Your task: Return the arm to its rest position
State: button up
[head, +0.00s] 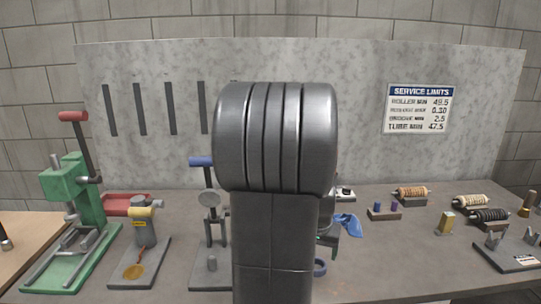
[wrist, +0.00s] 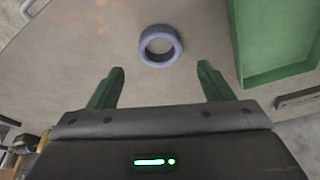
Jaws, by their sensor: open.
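My arm's grey link stands in the middle of the head view and hides much of the bench behind it. My gripper (wrist: 160,88) shows in the wrist view with its two green fingers wide apart. Nothing is between the fingers. A blue-grey ring (wrist: 160,45) lies flat on the grey surface ahead of the fingertips, apart from them. In the head view a blue ring (head: 320,267) shows partly, just right of my arm.
A green press (head: 75,200) and other tools stand on the workbench (head: 390,260) at left. Rollers (head: 470,202) and small parts sit at right. A green tray (wrist: 275,40) is at upper right in the wrist view.

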jog(key=x, duration=0.7)
jog(key=shift+f+b, duration=0.1)
jog(key=shift+b, duration=0.25)
jog(key=shift+r+p, duration=0.35)
jog(key=shift+r, duration=1.2)
jog(key=shift+s+f, duration=0.1)
